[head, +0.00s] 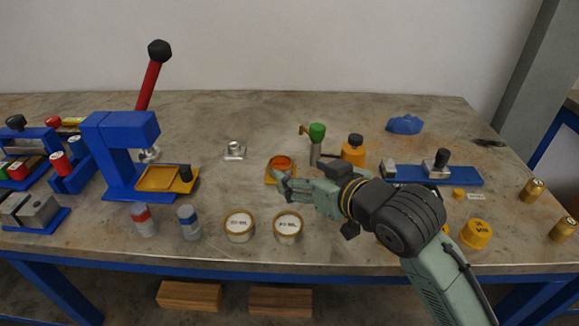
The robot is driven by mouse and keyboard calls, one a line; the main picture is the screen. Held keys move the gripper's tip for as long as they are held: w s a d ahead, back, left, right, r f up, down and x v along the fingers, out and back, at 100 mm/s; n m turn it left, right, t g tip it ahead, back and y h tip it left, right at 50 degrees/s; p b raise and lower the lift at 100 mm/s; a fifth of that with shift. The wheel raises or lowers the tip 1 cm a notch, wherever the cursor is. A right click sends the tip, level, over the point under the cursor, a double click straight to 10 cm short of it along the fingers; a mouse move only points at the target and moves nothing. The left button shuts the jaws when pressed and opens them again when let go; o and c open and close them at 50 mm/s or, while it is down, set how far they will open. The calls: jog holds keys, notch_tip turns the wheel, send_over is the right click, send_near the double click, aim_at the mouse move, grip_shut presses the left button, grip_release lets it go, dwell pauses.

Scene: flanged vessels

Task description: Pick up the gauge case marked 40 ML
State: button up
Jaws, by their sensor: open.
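Two round tan cases with white lids stand near the table's front edge: a left case (239,225) and a right case (287,227). Both lids carry short dark print that seems to end in ML, but the numbers are too small to read surely. I cannot tell which, if either, is marked 40 ML. My gripper (281,184) is open and empty, pointing left above the table, behind the right case and by an orange-topped round piece on a yellow base (280,163). My wrist hides part of the table to the right, where a yellow edge shows.
A blue press (122,150) with a red lever and yellow tray (162,179) stands at left. Two grey cylinders, one red-banded (144,220) and one blue-banded (189,222), stand left of the cases. An orange bottle (354,151) and a green-topped tool (317,140) stand behind my arm.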

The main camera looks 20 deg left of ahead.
aim_at(282, 164)
jog(key=shift+w+f, duration=0.2)
jog(key=shift+f, duration=0.15)
jog(key=p+x, duration=0.1)
jog(key=x, duration=0.3)
jog(key=shift+w+a+f, duration=0.1)
jog(key=shift+w+a, duration=0.05)
jog(key=shift+a, duration=0.05)
jog(key=p+x, duration=0.1)
jog(key=x, duration=0.4)
jog(key=shift+w+f+p, duration=0.15)
jog(key=shift+w+p, duration=0.2)
jog(key=c, duration=1.4)
